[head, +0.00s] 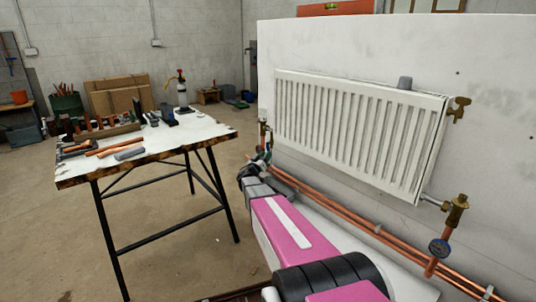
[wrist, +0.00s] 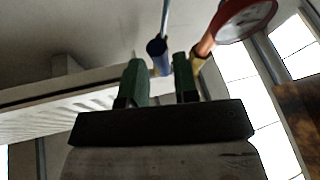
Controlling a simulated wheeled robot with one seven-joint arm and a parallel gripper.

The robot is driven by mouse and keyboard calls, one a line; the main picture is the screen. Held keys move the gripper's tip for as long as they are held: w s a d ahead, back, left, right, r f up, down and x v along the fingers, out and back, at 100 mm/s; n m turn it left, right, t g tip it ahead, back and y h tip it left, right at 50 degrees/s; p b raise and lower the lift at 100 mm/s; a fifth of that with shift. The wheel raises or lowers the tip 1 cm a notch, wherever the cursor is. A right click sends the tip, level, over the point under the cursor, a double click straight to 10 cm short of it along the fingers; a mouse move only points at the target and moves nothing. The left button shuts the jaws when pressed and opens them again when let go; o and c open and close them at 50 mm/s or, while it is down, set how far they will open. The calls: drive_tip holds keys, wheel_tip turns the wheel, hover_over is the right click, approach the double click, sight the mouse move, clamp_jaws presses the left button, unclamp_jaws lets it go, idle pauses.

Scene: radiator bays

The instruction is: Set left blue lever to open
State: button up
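My gripper (wrist: 160,62) is open in the wrist view, with a gap between its two green fingers. The blue lever (wrist: 157,47) shows as a blue end just past the fingertips, in line with the gap; I cannot tell whether it is between the fingers or touching one. In the head view my gripper (head: 263,156) is at the left end of the radiator, by the left brass valve (head: 263,132). The lever is not clear there, and its setting cannot be told.
A red-rimmed gauge (wrist: 245,16) sits close to the right finger in the wrist view. The white radiator (head: 355,130) hangs on the wall panel, with copper pipes (head: 330,205) below. A cluttered workbench (head: 170,142) is left.

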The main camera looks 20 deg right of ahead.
drive_tip(key=v, duration=0.7)
drive_tip(key=shift+s+a, duration=0.15)
drive_tip(key=shift+a, duration=0.05)
drive_tip(key=shift+f+g, duration=0.1)
drive_tip(key=shift+g, duration=0.2)
drive_tip(key=s+f+n+g+y, duration=0.1)
drive_tip(key=s+f+g+y, duration=0.3)
drive_tip(key=s, duration=0.5)
drive_tip(key=s+f+g+y, duration=0.2)
drive_tip(key=s+f+g, duration=0.35)
drive_tip(key=s, duration=0.35)
drive_tip(key=s+a+f+n+g+y, duration=0.2)
drive_tip(key=s+a+n+y, duration=0.4)
drive_tip(key=s+a+y, duration=0.5)
drive_tip(key=s+a+g, duration=0.1)
drive_tip(key=s+a, duration=0.1)
drive_tip(key=a, duration=0.1)
drive_tip(key=shift+n, duration=0.3)
drive_tip(key=shift+f, duration=0.15)
